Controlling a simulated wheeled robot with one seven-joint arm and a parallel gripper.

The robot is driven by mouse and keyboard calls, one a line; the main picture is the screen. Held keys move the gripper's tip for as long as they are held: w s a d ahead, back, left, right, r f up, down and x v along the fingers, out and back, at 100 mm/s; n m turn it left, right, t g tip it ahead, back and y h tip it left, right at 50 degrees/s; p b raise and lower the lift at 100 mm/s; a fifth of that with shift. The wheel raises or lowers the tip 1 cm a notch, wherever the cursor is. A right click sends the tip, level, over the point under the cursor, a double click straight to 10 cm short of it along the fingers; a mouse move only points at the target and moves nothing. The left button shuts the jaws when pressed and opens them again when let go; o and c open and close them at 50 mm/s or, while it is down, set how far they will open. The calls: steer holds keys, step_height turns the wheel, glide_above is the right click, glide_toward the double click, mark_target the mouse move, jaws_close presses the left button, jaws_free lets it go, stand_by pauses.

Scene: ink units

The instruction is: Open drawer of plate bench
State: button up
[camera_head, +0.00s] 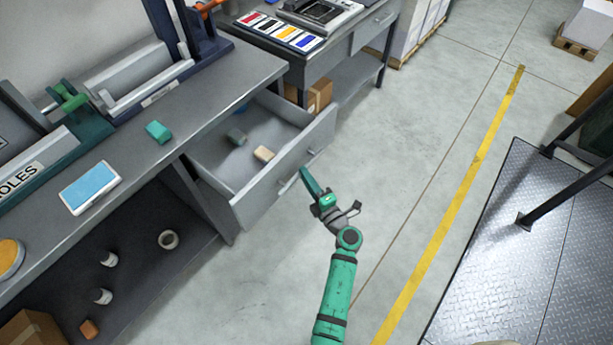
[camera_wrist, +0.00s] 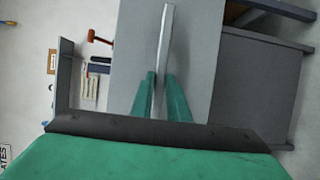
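The plate bench (camera_head: 205,100) is a long grey workbench on the left of the head view. Its grey drawer (camera_head: 268,190) is pulled well out to the right, with its inside in plain view. The pale bar handle (camera_head: 288,184) is on the drawer front. Contact on the right finger is hard to make out.
A teal block (camera_head: 158,131) and a blue pad (camera_head: 90,188) are on the bench top. Another table (camera_head: 345,45) stands behind. The floor (camera_head: 420,130) right of the drawer is clear.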

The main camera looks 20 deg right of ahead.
steer(key=o, duration=0.4)
steer(key=shift+d, duration=0.4)
steer(key=shift+c, duration=0.2)
steer(key=shift+a, duration=0.2)
steer(key=shift+s, duration=0.1)
steer(key=s+d, duration=0.2)
steer(key=s, duration=0.8)
steer(key=shift+s, duration=0.2)
steer(key=shift+a, duration=0.1)
steer(key=s+a+r+m+t+h, duration=0.1)
steer(key=s+a+r+m, duration=0.25)
steer(key=s+a, duration=0.25)
steer(key=s+a+r+m+t+h, duration=0.1)
steer(key=s+a+r+m+t, duration=0.1)
steer(key=s+a+m, duration=0.35)
steer(key=s+a+r+m+g, duration=0.1)
steer(key=s+a+m, duration=0.1)
steer(key=s, duration=0.4)
steer(key=s+a+r+m+g+h, duration=0.1)
steer(key=s+a+r+m+g, duration=0.1)
steer(key=s+m, duration=0.3)
steer(key=s+a+r+m+g, duration=0.2)
steer(key=s+a+m, duration=0.2)
steer(key=s, duration=0.3)
steer(key=shift+s+r, duration=0.15)
steer(key=shift+s, duration=0.15)
